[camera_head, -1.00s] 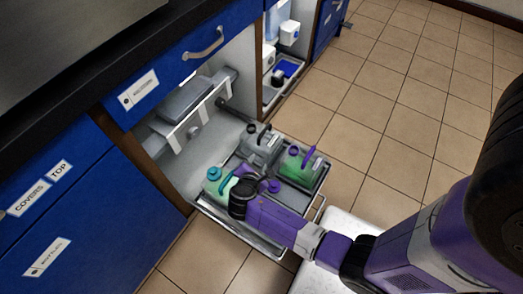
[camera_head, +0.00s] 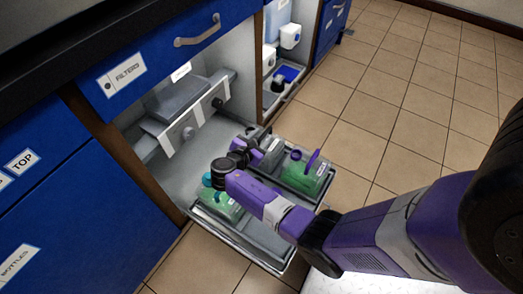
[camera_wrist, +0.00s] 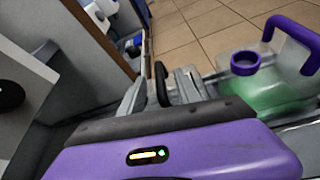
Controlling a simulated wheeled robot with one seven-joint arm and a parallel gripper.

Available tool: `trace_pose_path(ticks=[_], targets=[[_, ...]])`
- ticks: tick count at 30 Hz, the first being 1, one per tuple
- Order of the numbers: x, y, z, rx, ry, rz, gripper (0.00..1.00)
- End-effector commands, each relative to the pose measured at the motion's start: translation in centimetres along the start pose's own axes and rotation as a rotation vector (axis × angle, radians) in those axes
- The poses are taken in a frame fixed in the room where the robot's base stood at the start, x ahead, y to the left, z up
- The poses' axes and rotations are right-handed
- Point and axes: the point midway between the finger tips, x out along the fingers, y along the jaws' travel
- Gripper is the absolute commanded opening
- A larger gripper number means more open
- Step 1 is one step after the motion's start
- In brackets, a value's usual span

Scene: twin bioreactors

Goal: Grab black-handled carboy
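The black-handled carboy (camera_head: 271,151) stands at the far side of the pulled-out tray, a grey body partly hidden by my arm in the head view. My gripper (camera_head: 246,142) is over it. In the wrist view its black handle (camera_wrist: 161,84) shows upright between the two fingers of my gripper (camera_wrist: 160,92). The fingers are apart, with a gap on each side of the handle, so my gripper is open. The carboy's body is mostly hidden behind my gripper there.
A purple-handled green carboy (camera_head: 305,176) stands close to the right; it also shows in the wrist view (camera_wrist: 268,85). A teal-capped green carboy (camera_head: 217,198) is at the near left. The tray (camera_head: 245,243) extends from a cabinet. Tiled floor lies beyond.

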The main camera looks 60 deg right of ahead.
Motion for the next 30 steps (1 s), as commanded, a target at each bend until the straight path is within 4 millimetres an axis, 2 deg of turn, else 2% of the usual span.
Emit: trace_pose_path(ticks=[2,6,13,14,19,20,30], targets=[[1.4,0.0,-0.6,0.003,-0.001,-0.002,0.40],[3.0,0.0,-0.4,0.002,0.000,-0.002,0.40],[3.1,0.1,-0.2,0.000,0.001,0.001,0.40],[3.1,0.1,-0.2,0.000,0.001,0.001,0.36],[3.1,0.1,-0.2,0.000,0.001,0.000,0.02],[3.1,0.1,-0.2,0.001,0.001,0.000,0.00],[3.1,0.1,-0.2,0.001,0.001,0.000,0.00]])
